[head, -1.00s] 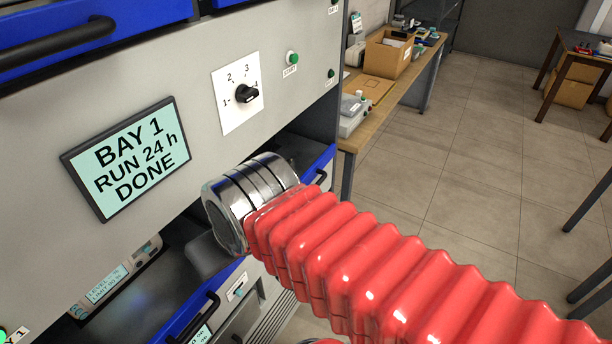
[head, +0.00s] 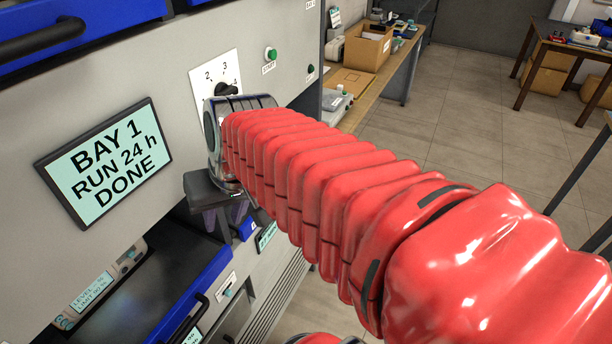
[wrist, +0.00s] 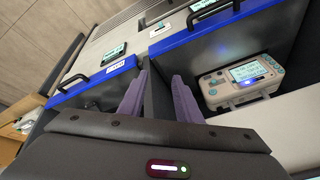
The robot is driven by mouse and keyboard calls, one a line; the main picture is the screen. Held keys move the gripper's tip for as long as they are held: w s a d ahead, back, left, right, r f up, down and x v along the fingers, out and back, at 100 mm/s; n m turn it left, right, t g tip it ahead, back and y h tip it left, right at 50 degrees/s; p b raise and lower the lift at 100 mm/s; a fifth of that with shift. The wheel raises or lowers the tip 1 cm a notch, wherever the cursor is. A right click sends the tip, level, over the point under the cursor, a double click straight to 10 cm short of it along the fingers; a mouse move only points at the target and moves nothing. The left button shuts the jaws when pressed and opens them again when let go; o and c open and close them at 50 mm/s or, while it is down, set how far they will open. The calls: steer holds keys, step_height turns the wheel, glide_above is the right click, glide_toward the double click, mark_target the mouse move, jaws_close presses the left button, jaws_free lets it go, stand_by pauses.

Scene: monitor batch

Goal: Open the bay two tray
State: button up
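My gripper (head: 228,212) hangs in front of the cabinet, below the dial, with its two purple fingers pointing down. In the wrist view the fingers (wrist: 158,98) stand apart with nothing between them. Beyond them are two blue-edged trays. The left tray (wrist: 97,80) has a black handle (wrist: 74,82) and a small label too small to read surely. The right tray (wrist: 190,38) has a black handle (wrist: 215,9) and a monitor device (wrist: 241,80) behind its front. In the head view a lower blue tray front (head: 203,287) shows. Which tray is bay two I cannot tell.
The screen (head: 105,160) reads "BAY 1 RUN 24 h DONE". A dial (head: 222,89) and a green START button (head: 270,54) are on the panel. A workbench with a cardboard box (head: 367,46) stands behind. The floor (head: 440,130) at right is open.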

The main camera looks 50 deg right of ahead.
steer(key=w+d+f+m+y, duration=0.1)
steer(key=w+d+m, duration=0.2)
steer(key=d, duration=0.6)
steer(key=w+d+f+m, duration=0.1)
steer(key=w+d+m, duration=0.15)
steer(key=d, duration=0.55)
steer(key=s+d+f+m+t, duration=0.1)
steer(key=d+f+m, duration=0.1)
steer(key=d, duration=0.7)
steer(key=s+d+f+m+t, duration=0.1)
steer(key=s+d+f+m, duration=0.1)
steer(key=d, duration=0.6)
steer(key=shift+d+f+m, duration=0.15)
steer(key=shift+d+m, duration=0.25)
steer(key=shift+m, duration=0.35)
steer(key=x, duration=1.3)
steer(key=shift+a+f, duration=0.35)
steer(key=shift+c, duration=0.5)
